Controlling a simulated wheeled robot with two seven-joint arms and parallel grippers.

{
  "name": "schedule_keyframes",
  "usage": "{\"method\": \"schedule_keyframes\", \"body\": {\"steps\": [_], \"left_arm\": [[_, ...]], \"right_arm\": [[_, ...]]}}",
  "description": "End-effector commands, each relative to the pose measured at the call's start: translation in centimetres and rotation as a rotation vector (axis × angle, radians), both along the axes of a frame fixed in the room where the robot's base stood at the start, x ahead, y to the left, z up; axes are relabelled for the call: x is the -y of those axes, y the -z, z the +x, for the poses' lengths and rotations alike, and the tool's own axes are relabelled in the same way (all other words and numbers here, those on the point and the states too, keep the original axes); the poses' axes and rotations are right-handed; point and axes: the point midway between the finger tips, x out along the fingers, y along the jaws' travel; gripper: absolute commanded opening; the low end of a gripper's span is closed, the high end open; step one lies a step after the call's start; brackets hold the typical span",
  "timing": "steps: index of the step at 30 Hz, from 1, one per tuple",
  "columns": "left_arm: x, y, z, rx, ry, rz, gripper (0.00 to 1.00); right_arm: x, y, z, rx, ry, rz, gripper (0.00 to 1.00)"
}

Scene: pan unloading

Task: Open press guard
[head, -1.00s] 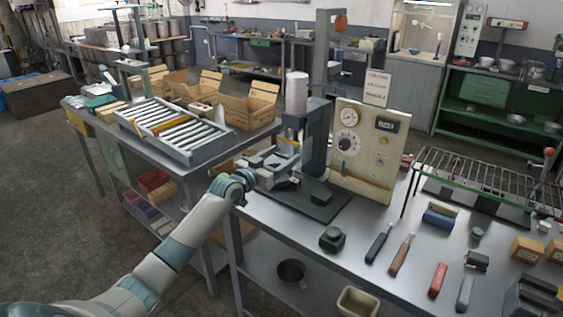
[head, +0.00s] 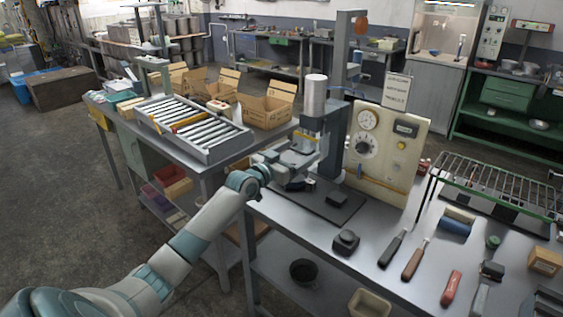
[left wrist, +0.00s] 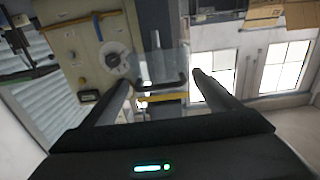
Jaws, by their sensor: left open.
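The press (head: 323,125), a dark column with a light cylinder on top, stands on the metal bench left of a cream control panel (head: 388,150). Its guard shows best in the left wrist view as a clear pane (left wrist: 160,64) with a dark handle bar (left wrist: 163,84) along one edge. My left gripper (head: 302,155) is at the front of the press, and its details are small there. In the left wrist view my left gripper (left wrist: 160,82) is open, with the handle bar between its spread fingers; contact cannot be told. My right gripper is out of view.
A dark base plate (head: 318,205) lies below the press. A black knob-like block (head: 345,241), handled tools and a wire rack (head: 490,187) occupy the bench to the right. A roller tray (head: 195,128) and cardboard boxes (head: 265,108) stand on the left table.

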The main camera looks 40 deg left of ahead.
Motion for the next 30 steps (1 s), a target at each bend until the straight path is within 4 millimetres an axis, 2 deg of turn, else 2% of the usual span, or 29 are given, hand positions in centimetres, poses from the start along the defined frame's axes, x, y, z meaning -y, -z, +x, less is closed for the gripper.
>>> {"method": "schedule_keyframes", "body": {"steps": [8, 30], "left_arm": [[-0.2, 0.3, -2.3, -0.001, 0.0, 0.002, 0.82], [-1.1, 0.3, -14.2, -0.001, 0.0, 0.004, 0.82]], "right_arm": [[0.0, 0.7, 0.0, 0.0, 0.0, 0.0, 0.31], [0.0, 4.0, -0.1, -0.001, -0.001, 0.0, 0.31]]}}
